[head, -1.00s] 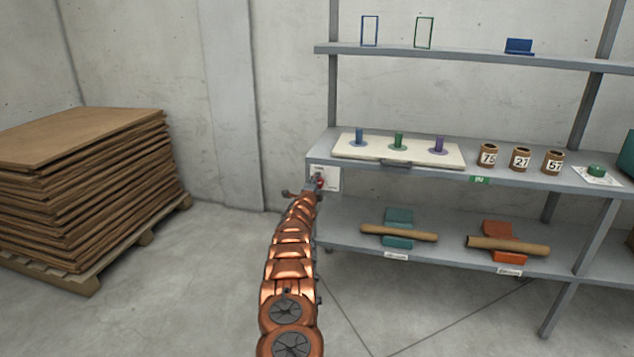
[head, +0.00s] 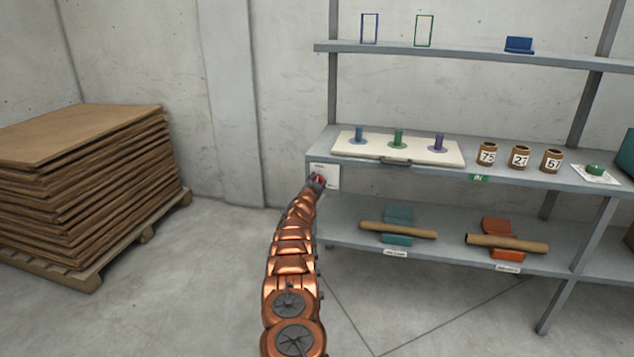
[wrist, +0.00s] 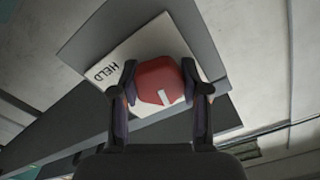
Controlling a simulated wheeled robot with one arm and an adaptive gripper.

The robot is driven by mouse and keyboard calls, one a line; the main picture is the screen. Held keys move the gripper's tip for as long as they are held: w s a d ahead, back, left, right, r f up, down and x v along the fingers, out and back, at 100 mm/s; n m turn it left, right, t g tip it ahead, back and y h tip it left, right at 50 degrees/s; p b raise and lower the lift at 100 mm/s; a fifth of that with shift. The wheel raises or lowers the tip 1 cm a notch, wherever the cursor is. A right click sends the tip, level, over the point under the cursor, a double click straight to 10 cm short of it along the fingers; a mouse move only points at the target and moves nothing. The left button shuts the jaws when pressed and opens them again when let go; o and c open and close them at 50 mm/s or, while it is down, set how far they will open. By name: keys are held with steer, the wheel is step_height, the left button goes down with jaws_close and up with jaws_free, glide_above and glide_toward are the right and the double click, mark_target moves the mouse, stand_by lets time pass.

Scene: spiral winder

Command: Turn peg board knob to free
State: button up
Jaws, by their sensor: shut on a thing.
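The red knob (wrist: 158,84) sits on a white plate (wrist: 118,62) marked "HELD" in the wrist view. A short white mark on the knob's face lies away from the "HELD" word, toward the lower right. My gripper (wrist: 160,92) is shut on the knob, one finger on each side. In the head view my gripper (head: 318,182) is at the white plate (head: 332,177) on the shelf's left front end, and it hides most of the knob. The white peg board (head: 440,156) lies on the middle shelf with blue, green and purple pegs upright on it.
Brown numbered cups (head: 520,157) and a green button (head: 594,169) stand to the right on the middle shelf. Cardboard tubes (head: 398,230) rest on holders on the lower shelf. A stack of brown sheets (head: 80,190) stands at left. The floor between is clear.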

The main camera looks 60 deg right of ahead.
steer(key=shift+n, duration=1.6)
steer(key=o, duration=1.1)
steer(key=shift+o, duration=0.2)
steer(key=shift+a, duration=0.15)
